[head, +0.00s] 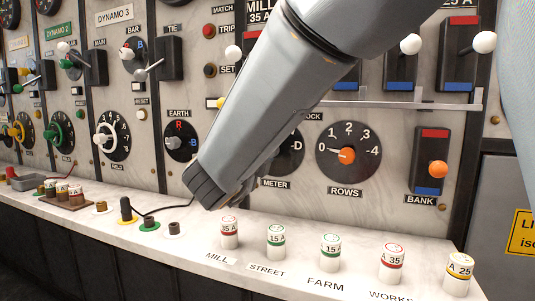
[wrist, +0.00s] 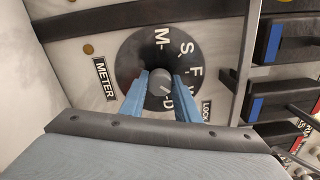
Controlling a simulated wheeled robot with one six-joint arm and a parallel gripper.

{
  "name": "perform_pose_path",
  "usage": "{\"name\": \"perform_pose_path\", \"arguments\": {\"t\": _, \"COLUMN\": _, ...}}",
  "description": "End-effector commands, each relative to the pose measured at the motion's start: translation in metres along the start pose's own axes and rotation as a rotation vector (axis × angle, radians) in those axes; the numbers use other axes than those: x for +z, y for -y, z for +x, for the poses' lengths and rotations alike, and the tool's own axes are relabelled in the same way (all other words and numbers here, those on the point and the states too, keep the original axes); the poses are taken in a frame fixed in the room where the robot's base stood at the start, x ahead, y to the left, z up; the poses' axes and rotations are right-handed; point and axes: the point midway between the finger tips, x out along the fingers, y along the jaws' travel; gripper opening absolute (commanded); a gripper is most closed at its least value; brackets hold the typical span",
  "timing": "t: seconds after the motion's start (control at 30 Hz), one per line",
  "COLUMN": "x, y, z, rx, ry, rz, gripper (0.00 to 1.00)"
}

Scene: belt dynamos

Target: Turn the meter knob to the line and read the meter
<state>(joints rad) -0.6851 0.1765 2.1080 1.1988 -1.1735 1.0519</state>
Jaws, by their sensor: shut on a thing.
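The meter knob (wrist: 157,92) is a small grey round knob on a black dial (wrist: 132,60) marked with M, S, F, D and a partly hidden letter. In the wrist view, the blue fingers of my gripper (wrist: 161,78) are closed on the knob, one on each side. A short pale mark shows on the knob's face; I cannot tell exactly which letter it points at. In the head view, my arm covers most of the meter dial (head: 297,160). Only its right edge with D shows, above the METER label (head: 276,183). My fingertips are hidden there.
The ROWS dial (head: 362,165) with an orange knob is right of the meter dial. The EARTH dial (head: 181,142) is left of it. Several labelled white plugs, such as the MILL plug (head: 229,234), stand on the shelf below. Black switches (head: 398,58) line the panel above.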

Motion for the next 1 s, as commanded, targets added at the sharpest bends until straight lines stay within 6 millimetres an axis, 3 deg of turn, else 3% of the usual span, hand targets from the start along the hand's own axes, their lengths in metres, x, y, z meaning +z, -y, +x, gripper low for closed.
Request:
{"name": "perform_pose_path", "arguments": {"t": 0.13, "x": 0.000, "y": -0.001, "z": 0.000, "rx": 0.001, "ry": 0.000, "rz": -0.001, "gripper": 0.06}}
{"name": "perform_pose_path", "arguments": {"t": 0.17, "x": 0.000, "y": -0.001, "z": 0.000, "rx": 0.001, "ry": 0.000, "rz": -0.001, "gripper": 0.34}}
{"name": "perform_pose_path", "arguments": {"t": 0.27, "x": 0.000, "y": 0.000, "z": 0.000, "rx": 0.001, "ry": 0.000, "rz": -0.001, "gripper": 0.47}}
{"name": "perform_pose_path", "arguments": {"t": 0.63, "x": 0.001, "y": 0.000, "z": -0.006, "rx": 0.001, "ry": 0.002, "rz": -0.001, "gripper": 0.47}}
{"name": "perform_pose_path", "arguments": {"t": 1.0, "x": 0.001, "y": 0.000, "z": -0.063, "rx": 0.001, "ry": 0.003, "rz": -0.001, "gripper": 0.47}}
